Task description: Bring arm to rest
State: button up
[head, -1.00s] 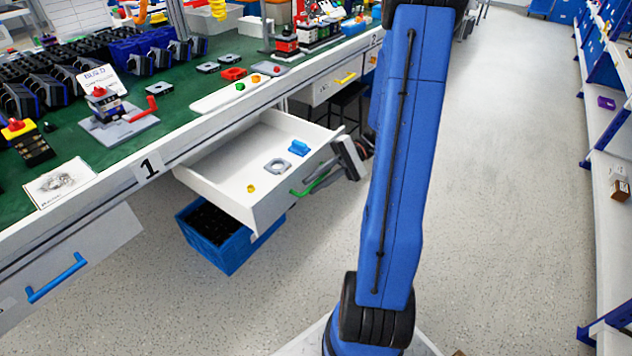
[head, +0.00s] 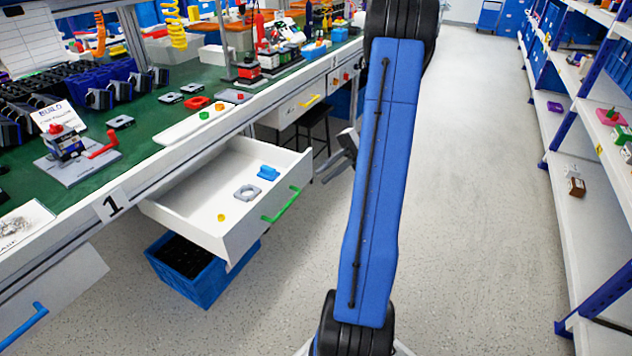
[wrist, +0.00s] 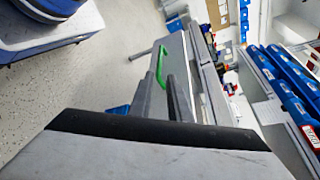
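My blue arm (head: 380,180) stands upright across the middle of the head view. My gripper is mostly hidden behind it there; a grey part shows at its left edge, right of the open drawer. In the wrist view my gripper (wrist: 163,84) has two grey fingers with a narrow gap between them, empty. The drawer's green handle shows beyond the fingertips (wrist: 161,64), apart from them. The white drawer (head: 238,238) is pulled out under the bench. It holds a blue piece (head: 268,173), a grey square part with a round hole (head: 247,192) and a small yellow piece (head: 221,217).
A blue crate (head: 205,285) is on the floor under the drawer. The green-topped bench (head: 150,112) with several parts runs along the left. White shelves (head: 560,180) stand at the right. The floor aisle (head: 470,200) between is clear.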

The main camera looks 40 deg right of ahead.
jog(key=shift+d+r, duration=0.1)
jog(key=shift+d, duration=0.55)
jog(key=s+a+r+n+g+h, duration=0.1)
jog(key=a+r+h, duration=0.15)
jog(key=a, duration=0.35)
jog(key=a+r+n+g+h, duration=0.1)
jog(key=a+r+g+h, duration=0.15)
jog(key=a, duration=0.45)
jog(key=s+a+r+n+t+h, duration=0.2)
jog(key=s+a+t+h, duration=0.2)
jog(key=a, duration=0.3)
jog(key=s+a+r+n+t+h, duration=0.2)
jog(key=s+a+t+h, duration=0.2)
jog(key=s+a+h, duration=0.2)
jog(key=shift+s+a+n+h, duration=0.3)
jog(key=shift+s+a, duration=0.4)
jog(key=shift+a, duration=0.15)
